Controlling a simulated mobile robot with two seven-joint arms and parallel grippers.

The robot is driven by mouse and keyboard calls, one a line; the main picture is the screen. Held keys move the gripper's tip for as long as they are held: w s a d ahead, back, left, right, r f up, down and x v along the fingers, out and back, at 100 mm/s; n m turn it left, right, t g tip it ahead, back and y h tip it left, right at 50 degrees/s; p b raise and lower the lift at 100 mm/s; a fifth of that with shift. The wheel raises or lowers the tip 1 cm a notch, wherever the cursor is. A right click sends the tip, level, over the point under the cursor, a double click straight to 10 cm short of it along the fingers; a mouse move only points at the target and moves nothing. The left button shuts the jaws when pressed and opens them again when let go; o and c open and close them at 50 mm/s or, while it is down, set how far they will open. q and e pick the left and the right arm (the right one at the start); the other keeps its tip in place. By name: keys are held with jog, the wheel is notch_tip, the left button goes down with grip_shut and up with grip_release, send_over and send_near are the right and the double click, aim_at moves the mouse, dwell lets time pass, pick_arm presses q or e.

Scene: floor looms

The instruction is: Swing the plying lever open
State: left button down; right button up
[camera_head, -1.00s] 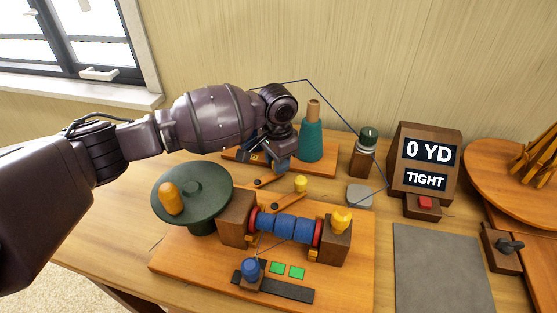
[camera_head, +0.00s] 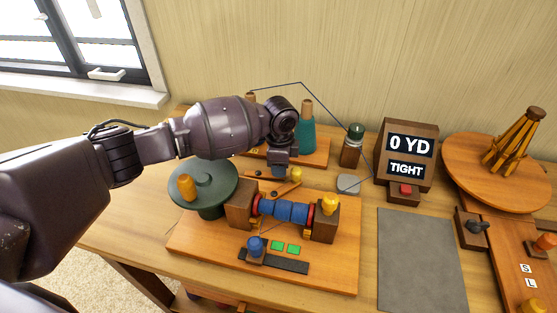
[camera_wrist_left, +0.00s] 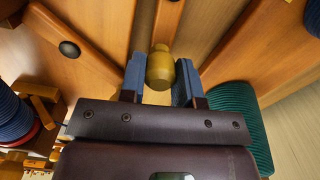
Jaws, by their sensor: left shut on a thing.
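The plying lever is a short wooden arm (camera_head: 286,190) with a yellow knob (camera_head: 296,174), behind the blue-wound bobbin (camera_head: 283,211). In the left wrist view the knob (camera_wrist_left: 160,68) sits between the two blue fingers, with a wooden strip (camera_wrist_left: 166,22) running away beyond it. My left gripper (camera_head: 279,171) is low over the board and shut on the yellow knob. In the head view the knob shows just right of the fingers. My right gripper is not in view.
A teal cone (camera_head: 307,136) stands close behind my left gripper, with a blue thread overhead. A green disc (camera_head: 203,181) with an orange knob is at left. The display box (camera_head: 408,156) reads 0 YD and TIGHT. A grey mat (camera_head: 420,255) lies bare at right.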

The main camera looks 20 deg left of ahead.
pick_arm(q)
jog(key=shift+s+m, duration=0.25)
jog(key=shift+m, duration=0.15)
jog(key=shift+s+m, duration=0.15)
jog(key=shift+m, duration=0.15)
jog(key=shift+p, duration=0.3)
jog(key=shift+s+f, duration=0.1)
jog(key=c, duration=0.8)
grip_release()
